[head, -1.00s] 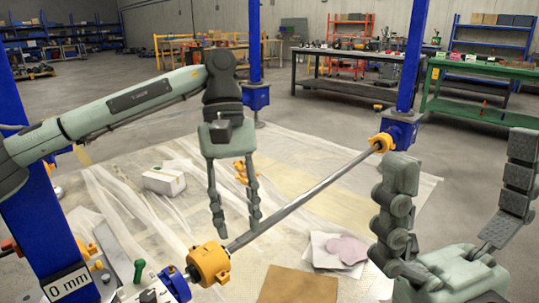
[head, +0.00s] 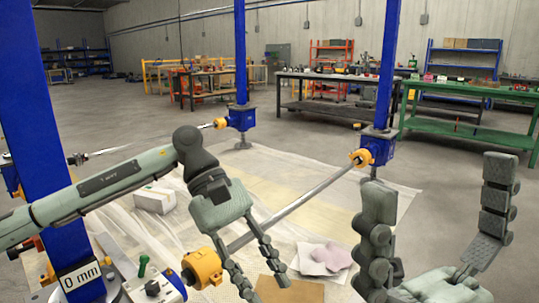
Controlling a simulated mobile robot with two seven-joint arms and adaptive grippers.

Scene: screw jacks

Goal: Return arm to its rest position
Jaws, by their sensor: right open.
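My left arm comes in from the left. Its gripper (head: 266,288) hangs over the near side of the shaft, fingers apart and pointing down to the right, with nothing visible between them. My right gripper (head: 440,172) is at the lower right, its fingers pointing up and wide apart, empty. A steel shaft (head: 290,208) runs between a near yellow coupling (head: 202,268) and a far yellow coupling (head: 361,158). The left gripper's palm overlaps the shaft line in the picture; I cannot tell whether it touches.
A blue jack column (head: 45,130) with a "0 mm" label stands close at left, behind my left arm. A control box with a green lever (head: 142,266) is at its foot. Other blue columns (head: 389,65) stand farther back. A white box (head: 154,200) and pink cloth (head: 332,257) lie on the sheeting.

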